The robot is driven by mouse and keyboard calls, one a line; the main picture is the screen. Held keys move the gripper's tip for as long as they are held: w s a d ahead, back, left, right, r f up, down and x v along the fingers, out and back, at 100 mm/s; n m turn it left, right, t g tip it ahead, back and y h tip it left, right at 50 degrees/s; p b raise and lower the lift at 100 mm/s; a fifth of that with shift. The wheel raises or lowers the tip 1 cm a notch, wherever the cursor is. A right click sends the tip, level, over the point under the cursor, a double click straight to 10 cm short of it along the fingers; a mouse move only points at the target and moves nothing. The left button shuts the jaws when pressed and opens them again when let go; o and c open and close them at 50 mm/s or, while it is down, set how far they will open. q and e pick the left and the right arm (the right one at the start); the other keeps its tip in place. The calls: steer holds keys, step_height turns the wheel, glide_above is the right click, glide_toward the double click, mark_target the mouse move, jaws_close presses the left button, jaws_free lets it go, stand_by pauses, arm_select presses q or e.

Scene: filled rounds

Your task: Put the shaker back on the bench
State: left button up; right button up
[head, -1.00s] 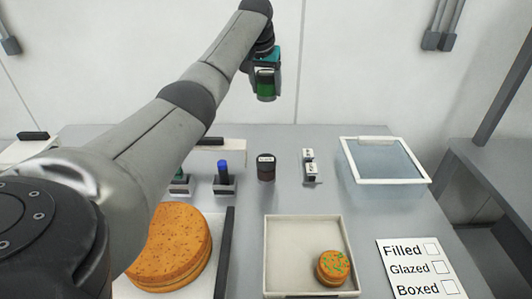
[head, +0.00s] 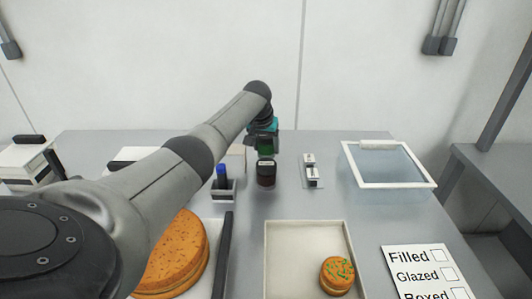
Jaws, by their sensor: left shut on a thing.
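My left gripper (head: 264,134) is shut on the green shaker (head: 265,147), which hangs upright under it. They are low over the back part of the grey bench (head: 318,228). The shaker's lower end meets the top of a dark labelled jar (head: 266,174) in the picture; I cannot tell whether it is behind the jar or above it, or whether it touches the bench. My right gripper is not in view.
A blue-capped marker (head: 222,176) stands in a holder left of the jar. Small white labelled blocks (head: 310,170) and a clear-lidded box (head: 390,165) are to the right. In front are a tray (head: 285,270) with a green-sprinkled round (head: 337,274), a large brown cake (head: 178,255) and a checklist card (head: 425,270).

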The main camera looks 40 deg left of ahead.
arm_select(q)
steer(key=shift+f, duration=0.9)
steer(key=shift+f, duration=0.1)
steer(key=shift+f, duration=0.15)
steer(key=o, duration=1.5)
steer(key=shift+c, duration=0.2)
steer(key=shift+s+r, duration=0.1)
steer(key=shift+r, duration=0.65)
steer(key=p+v, duration=0.3)
steer(key=v, duration=0.8)
